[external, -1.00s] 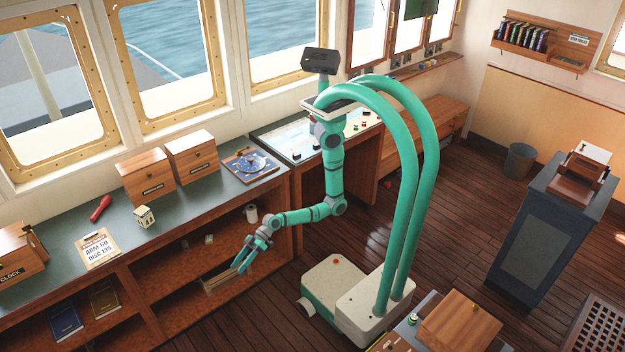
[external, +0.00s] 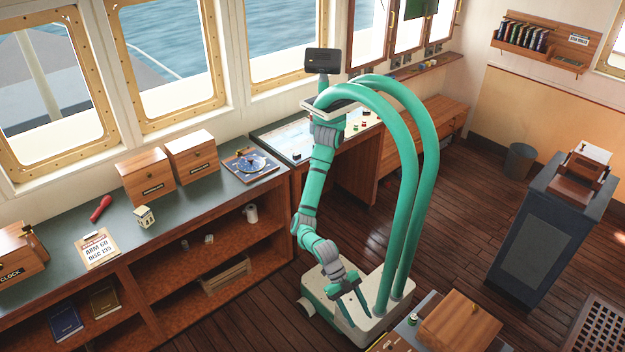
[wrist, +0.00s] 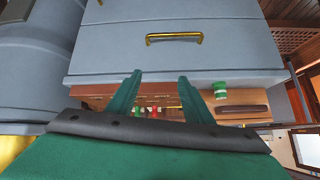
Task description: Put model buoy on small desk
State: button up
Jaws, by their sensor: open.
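I cannot make out a model buoy for certain. A small green and white round object (external: 412,319) stands beside a wooden box at the bottom of the external view. It also shows in the wrist view (wrist: 220,90), right of my fingertips. It sits on a grey desk with a brass-handled drawer (wrist: 165,60); I cannot tell whether this is the small desk. My gripper (external: 357,306) is open and empty, low over my base and left of that desk. In the wrist view, my gripper's fingers (wrist: 159,77) point at the desk with nothing between them.
A wooden box (external: 458,325) and a wooden tray (wrist: 95,103) with small red and green items are on the grey desk. A long counter (external: 190,195) with open shelves runs along the windows. A dark pedestal (external: 520,235) stands right. The floor between is clear.

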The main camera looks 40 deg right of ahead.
aim_at(414, 316)
jog(key=s+d+r+n+t+h, duration=0.1)
jog(key=s+d+r+n, duration=0.1)
jog(key=s+d+r, duration=0.35)
jog(key=s+d+r+n+t+h, duration=0.1)
jog(key=s+d+r+n+t, duration=0.15)
jog(key=d, duration=0.65)
jog(key=shift+g, duration=0.45)
jog(key=x, duration=0.6)
jog(key=shift+s+a+f, duration=0.1)
jog(key=shift+s, duration=0.25)
jog(key=shift+a+x, duration=0.15)
jog(key=shift+x, duration=1.1)
jog(key=shift+a+x, duration=0.2)
jog(key=shift+x, duration=1.05)
jog(key=shift+w+f, duration=0.1)
jog(key=shift+f, duration=0.05)
grip_shut()
